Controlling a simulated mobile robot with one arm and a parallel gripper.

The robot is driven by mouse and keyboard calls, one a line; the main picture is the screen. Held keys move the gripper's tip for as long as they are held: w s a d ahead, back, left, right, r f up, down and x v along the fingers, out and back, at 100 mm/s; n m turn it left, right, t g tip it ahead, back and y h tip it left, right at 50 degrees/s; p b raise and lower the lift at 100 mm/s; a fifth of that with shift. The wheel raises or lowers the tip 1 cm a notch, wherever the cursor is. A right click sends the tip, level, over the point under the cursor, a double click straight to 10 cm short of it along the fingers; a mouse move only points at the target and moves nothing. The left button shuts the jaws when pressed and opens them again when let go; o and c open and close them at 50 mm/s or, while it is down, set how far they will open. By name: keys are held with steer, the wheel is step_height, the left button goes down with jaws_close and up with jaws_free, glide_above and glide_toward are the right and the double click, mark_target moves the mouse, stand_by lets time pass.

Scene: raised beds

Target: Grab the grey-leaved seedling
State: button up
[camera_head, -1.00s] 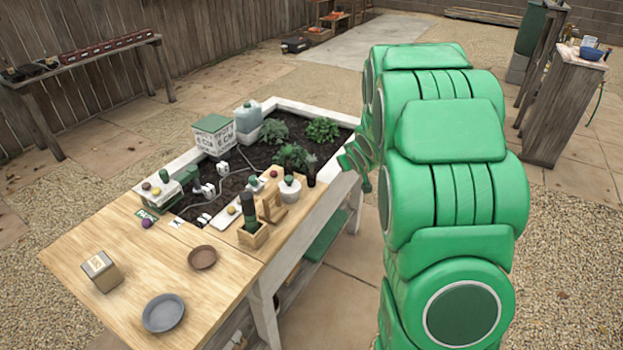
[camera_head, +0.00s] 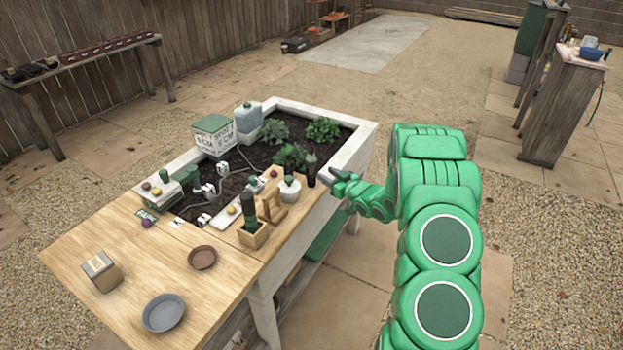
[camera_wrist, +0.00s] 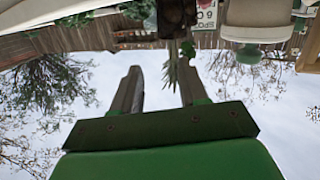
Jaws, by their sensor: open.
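The grey-leaved seedling (camera_head: 311,160) stands upright in a small dark pot (camera_head: 312,178) at the right edge of the wooden worktop, beside the bed. My gripper (camera_head: 328,173) is just right of it, with its fingers pointing toward it. The wrist view is upside down; the seedling's narrow grey-green leaves (camera_wrist: 172,70) hang between the tips of my open gripper (camera_wrist: 160,75), nearer the right finger. Its dark pot (camera_wrist: 177,18) is at the top. I cannot tell whether a finger touches the leaves.
Leafy plants (camera_head: 290,155) grow behind. Right of the bed is open ground.

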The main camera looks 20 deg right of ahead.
mark_target(311, 174)
steer(key=shift+t+y, duration=0.4)
steer(key=shift+y, duration=0.5)
steer(key=shift+s+a+f+x, duration=0.1)
steer(key=shift+a+f+x, duration=0.1)
steer(key=shift+x, duration=1.05)
steer(key=shift+s+a+f+x, duration=0.1)
steer(key=shift+a+x, duration=0.1)
steer(key=shift+x, duration=1.05)
steer(key=shift+s+a+f+x, duration=0.1)
steer(key=shift+a+f+x, duration=0.1)
steer(key=shift+x, duration=1)
steer(key=shift+c, duration=0.3)
steer(key=c, duration=0.7)
